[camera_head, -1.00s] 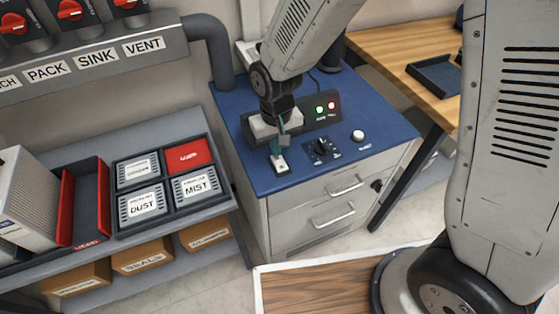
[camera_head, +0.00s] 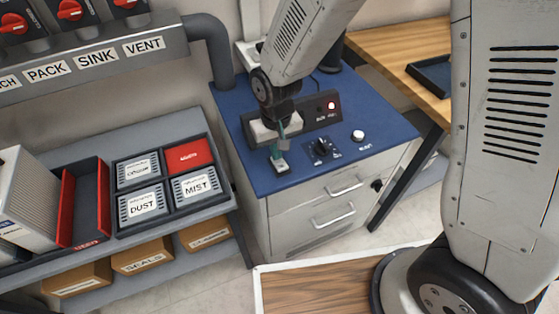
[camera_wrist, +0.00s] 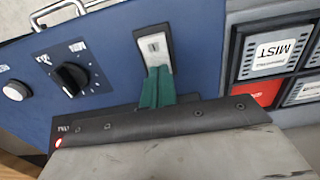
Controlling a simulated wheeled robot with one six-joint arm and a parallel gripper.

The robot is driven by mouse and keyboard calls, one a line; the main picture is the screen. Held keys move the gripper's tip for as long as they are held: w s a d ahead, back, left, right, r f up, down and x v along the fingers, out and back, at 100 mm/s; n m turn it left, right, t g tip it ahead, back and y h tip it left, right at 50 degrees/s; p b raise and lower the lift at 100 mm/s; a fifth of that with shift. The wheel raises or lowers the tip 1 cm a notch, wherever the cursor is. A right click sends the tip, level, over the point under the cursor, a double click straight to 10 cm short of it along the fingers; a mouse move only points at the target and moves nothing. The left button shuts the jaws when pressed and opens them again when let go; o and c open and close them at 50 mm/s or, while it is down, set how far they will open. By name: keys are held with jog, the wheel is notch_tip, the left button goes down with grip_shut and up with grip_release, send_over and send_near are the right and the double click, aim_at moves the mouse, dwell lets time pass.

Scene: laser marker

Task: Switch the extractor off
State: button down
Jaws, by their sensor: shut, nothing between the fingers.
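A rocker switch (camera_head: 281,167) with a pale face in a dark frame sits near the front edge of the blue-topped cabinet (camera_head: 225,130). It also shows in the wrist view (camera_wrist: 153,42), with a mark on its upper half. My gripper (camera_head: 278,155) is shut and empty, pointing down at the switch. In the wrist view its teal fingertips (camera_wrist: 158,72) are at the near end of the rocker; I cannot tell whether they press it. The indicator box (camera_head: 317,113) behind shows its red light (camera_head: 331,105) lit and the other lamp dark.
A black rotary knob (camera_head: 323,147) and a white round button (camera_head: 358,136) stand right of the switch. A shelf with labelled bins (camera_head: 144,204) is at left. A wooden bench (camera_head: 390,48) is at back right. Drawer handles (camera_head: 346,186) stick out in front.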

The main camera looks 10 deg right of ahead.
notch_tip(320, 180, up, 7)
dwell(0.8)
dwell(0.4)
jog(key=shift+s+d, duration=0.2)
jog(key=shift+s, duration=0.15)
jog(key=s+d+r+m+t, duration=0.1)
jog(key=s+d+r+m, duration=0.2)
jog(key=s+d+r, duration=1.5)
jog(key=shift+s+d+r, duration=0.15)
jog(key=shift+s+d, duration=0.25)
jog(key=shift+d, duration=0.8)
